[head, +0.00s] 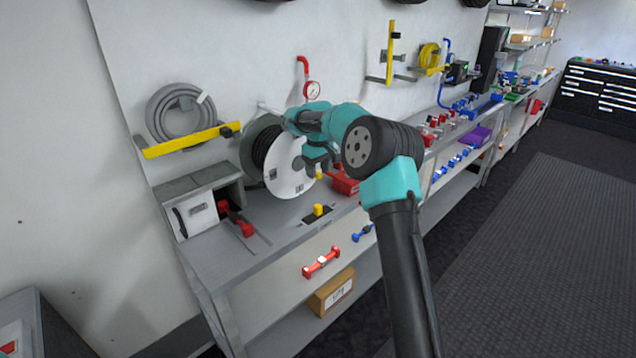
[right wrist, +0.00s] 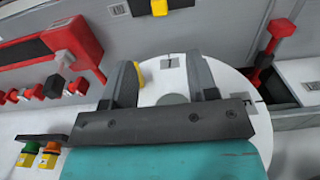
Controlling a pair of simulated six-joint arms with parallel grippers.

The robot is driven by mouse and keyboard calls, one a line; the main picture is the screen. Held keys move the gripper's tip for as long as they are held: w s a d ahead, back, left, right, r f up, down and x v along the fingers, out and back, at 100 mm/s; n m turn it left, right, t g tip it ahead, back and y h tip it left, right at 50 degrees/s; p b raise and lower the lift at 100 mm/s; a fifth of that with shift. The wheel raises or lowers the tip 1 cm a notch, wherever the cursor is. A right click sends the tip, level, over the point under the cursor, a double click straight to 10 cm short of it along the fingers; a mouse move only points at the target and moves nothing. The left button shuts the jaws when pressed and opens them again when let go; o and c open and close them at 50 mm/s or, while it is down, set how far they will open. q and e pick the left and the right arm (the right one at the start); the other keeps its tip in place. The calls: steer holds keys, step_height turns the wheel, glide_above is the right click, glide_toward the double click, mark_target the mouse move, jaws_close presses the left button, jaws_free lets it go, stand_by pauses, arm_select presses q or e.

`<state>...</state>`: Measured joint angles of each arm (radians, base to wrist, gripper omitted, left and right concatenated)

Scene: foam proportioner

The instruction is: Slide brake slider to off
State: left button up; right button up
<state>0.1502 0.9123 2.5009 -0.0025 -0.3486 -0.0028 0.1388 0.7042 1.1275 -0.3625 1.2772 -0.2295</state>
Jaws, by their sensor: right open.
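A small yellow slider block (head: 318,210) sits on a black plate on the bench top; the right wrist view shows it at the top edge (right wrist: 158,7). I see no label naming it as the brake. A white reel disc (head: 290,168) with small marked labels stands behind it; the disc (right wrist: 190,97) also lies behind my fingers in the right wrist view. My right gripper (head: 318,158) is in front of the disc, open and empty (right wrist: 165,80), apart from the yellow block. A yellow piece (right wrist: 139,74) shows beside one finger, partly hidden. My left gripper is out of view.
A grey box with a red handle (head: 236,218) stands on the left of the bench. A red unit (right wrist: 55,45) with several knobs is near the gripper. A yellow bracket (head: 190,141) holds a coiled hose on the wall. The bench front near the yellow block is clear.

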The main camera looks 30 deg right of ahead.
steer(key=shift+r, duration=0.8)
steer(key=shift+f, duration=0.1)
